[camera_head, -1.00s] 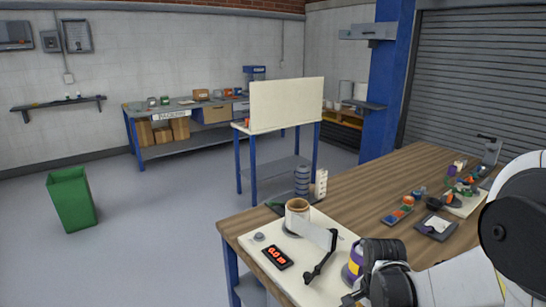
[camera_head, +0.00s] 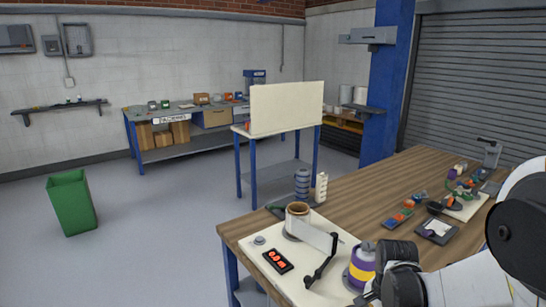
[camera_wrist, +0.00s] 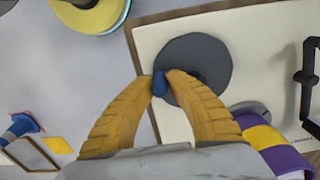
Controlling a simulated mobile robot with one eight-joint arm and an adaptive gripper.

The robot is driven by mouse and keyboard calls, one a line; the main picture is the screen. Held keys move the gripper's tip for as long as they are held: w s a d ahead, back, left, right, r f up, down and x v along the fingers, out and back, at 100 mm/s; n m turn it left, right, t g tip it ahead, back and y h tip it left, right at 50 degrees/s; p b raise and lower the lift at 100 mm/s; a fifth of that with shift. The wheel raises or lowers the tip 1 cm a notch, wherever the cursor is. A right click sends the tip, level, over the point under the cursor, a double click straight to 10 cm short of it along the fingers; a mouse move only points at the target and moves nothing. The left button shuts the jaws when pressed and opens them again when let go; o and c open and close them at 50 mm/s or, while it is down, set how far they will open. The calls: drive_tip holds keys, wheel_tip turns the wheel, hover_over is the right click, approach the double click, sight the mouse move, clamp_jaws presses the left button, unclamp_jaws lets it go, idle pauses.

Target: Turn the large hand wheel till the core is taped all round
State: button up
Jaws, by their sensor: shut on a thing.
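In the wrist view my gripper (camera_wrist: 160,78) has its yellow fingers shut on a small blue knob (camera_wrist: 160,86). The knob sits at the left edge of a dark grey disc, the large hand wheel (camera_wrist: 207,57), on a pale board. In the head view the brown core (camera_head: 298,209) stands upright on the board's far part. A pale strip of tape (camera_head: 318,237) runs from it toward a black crank (camera_head: 321,262). A purple and yellow roll (camera_head: 361,268) stands right of the crank. The wheel and my fingertips are hidden behind my arm there.
A small display with red figures (camera_head: 277,261) lies on the board (camera_head: 250,256); I cannot read it. Coloured parts and a dark tray (camera_head: 437,229) lie farther right on the wooden bench. Grey and white stacks (camera_head: 303,183) stand beyond the core.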

drive_tip(key=shift+w+d, duration=0.5)
drive_tip(key=shift+d, duration=0.15)
drive_tip(key=shift+w+d, duration=0.15)
drive_tip(key=o, duration=1.1)
drive_tip(key=shift+c, duration=0.2)
drive_tip(key=shift+r, duration=0.1)
drive_tip(key=shift+o, duration=0.3)
drive_tip(key=shift+r+p, duration=0.35)
drive_tip(key=shift+r, duration=0.2)
drive_tip(key=o, duration=0.7)
drive_tip(key=shift+r+p, duration=0.35)
drive_tip(key=shift+r, duration=0.05)
drive_tip(key=shift+c, duration=0.2)
wheel_tip(320, 180, up, 5)
drive_tip(key=p, duration=0.3)
